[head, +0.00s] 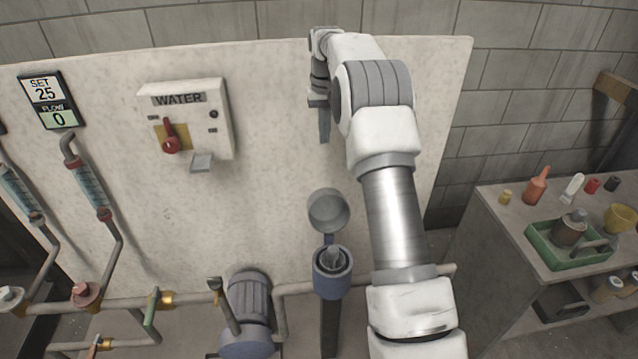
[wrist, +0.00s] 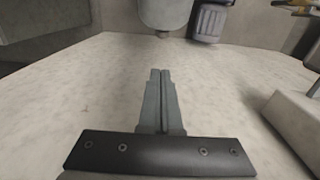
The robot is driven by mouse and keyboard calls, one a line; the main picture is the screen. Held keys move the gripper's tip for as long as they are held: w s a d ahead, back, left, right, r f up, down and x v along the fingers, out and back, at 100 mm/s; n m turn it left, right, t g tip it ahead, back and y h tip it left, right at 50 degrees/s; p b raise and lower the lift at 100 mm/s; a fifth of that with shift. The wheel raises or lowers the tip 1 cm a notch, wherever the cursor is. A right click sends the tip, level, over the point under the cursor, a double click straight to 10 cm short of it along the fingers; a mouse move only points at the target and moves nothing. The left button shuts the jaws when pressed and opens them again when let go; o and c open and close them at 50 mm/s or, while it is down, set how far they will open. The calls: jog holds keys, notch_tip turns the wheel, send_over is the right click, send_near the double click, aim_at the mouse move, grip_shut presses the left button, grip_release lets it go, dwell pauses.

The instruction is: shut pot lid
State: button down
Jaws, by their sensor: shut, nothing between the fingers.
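The pot (head: 331,279) is a small blue-grey round vessel on a dark post, with something shiny inside its mouth. Its round grey lid (head: 328,210) stands up open on a hinge at the back of the pot, inner face toward the head camera. My gripper (head: 324,141) hangs pointing down in front of the pale panel, above the lid and apart from it. In the wrist view its two fingers (wrist: 159,72) are together with nothing between them. A grey rounded part, likely the lid (wrist: 165,14), shows beyond the fingertips; the pot's mouth cannot be made out there.
The pale panel (head: 265,130) stands close behind my gripper. The water switch box (head: 190,122) juts out to the left. A blue-grey motor (head: 248,305) and pipes lie left of the pot. A bench (head: 500,215) with a green tray (head: 545,250) stands at the right.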

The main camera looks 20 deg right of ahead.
aim_at(325, 203)
jog(key=shift+g, duration=0.3)
jog(key=shift+s+a+f+b, duration=0.1)
jog(key=shift+s+f+b, duration=0.25)
jog(key=shift+f, duration=2.05)
jog(key=shift+s+f+b, duration=0.35)
jog(key=shift+s+f, duration=0.05)
jog(key=shift+f, duration=2.05)
jog(key=shift+s+a+f+b, duration=0.1)
jog(key=shift+s+f+b, duration=0.25)
jog(key=shift+f, duration=2.05)
jog(key=shift+s+r+b, duration=0.1)
jog(key=shift+b, duration=0.25)
